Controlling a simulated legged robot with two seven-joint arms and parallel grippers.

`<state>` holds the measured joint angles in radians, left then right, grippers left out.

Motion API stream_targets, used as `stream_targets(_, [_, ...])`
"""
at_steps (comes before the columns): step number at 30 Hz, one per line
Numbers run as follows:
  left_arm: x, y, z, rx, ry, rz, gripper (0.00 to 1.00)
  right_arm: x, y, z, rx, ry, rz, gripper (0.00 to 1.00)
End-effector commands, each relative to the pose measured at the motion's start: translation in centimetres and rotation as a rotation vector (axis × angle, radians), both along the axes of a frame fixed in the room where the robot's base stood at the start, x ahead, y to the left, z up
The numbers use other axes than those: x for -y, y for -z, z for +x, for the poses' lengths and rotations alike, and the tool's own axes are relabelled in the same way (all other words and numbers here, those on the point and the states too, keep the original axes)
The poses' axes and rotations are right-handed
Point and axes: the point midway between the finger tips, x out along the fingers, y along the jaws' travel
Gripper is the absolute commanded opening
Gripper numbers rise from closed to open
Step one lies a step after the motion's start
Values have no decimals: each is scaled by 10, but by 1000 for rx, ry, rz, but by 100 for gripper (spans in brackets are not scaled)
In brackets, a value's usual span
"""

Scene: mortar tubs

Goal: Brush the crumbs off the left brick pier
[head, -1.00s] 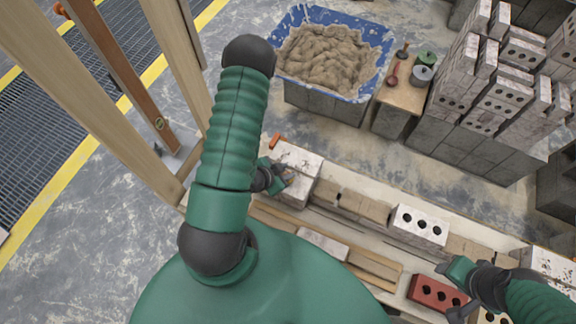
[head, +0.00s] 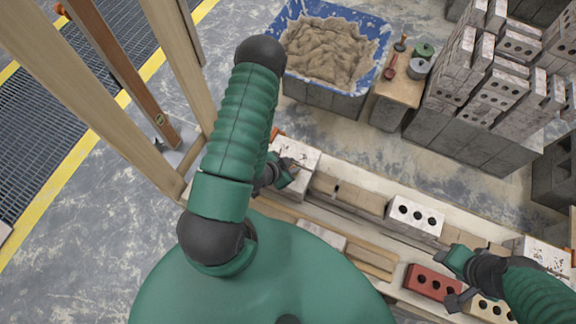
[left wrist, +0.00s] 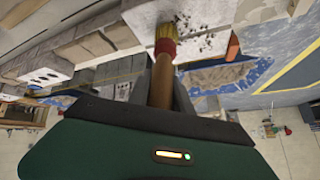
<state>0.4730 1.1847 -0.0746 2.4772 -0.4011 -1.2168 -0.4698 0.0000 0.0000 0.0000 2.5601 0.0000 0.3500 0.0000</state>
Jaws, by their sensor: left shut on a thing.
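The left brick pier (head: 305,160), with a pale speckled top, stands left of centre in the head view. My left gripper (head: 284,172) is at its near left side, partly behind my own arm. In the left wrist view my left gripper (left wrist: 163,92) is shut on the wooden handle of a brush (left wrist: 165,47) with a red band and yellowish bristles. The bristle end is at the pale pier top (left wrist: 205,14), beside dark scattered crumbs (left wrist: 203,38). Whether the bristles touch cannot be told. My right gripper (head: 462,282) hangs near the red brick; its jaw opening is unclear.
A blue-lined mortar tub (head: 345,80) stands behind the pier. Right of it, a small stand (head: 388,108) holds tools and pots. Stacked bricks (head: 490,90) stand at back right. A white holed brick (head: 415,217) and red brick (head: 430,282) lie along the row. Wooden posts (head: 95,90) stand left.

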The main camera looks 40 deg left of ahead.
Motion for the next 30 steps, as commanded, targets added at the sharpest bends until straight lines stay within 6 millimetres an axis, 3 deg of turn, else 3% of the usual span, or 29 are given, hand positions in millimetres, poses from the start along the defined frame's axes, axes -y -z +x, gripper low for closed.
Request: stream_targets(30, [-21,-1,66,2,0,1,0,0,-3,0,0,0,0,47])
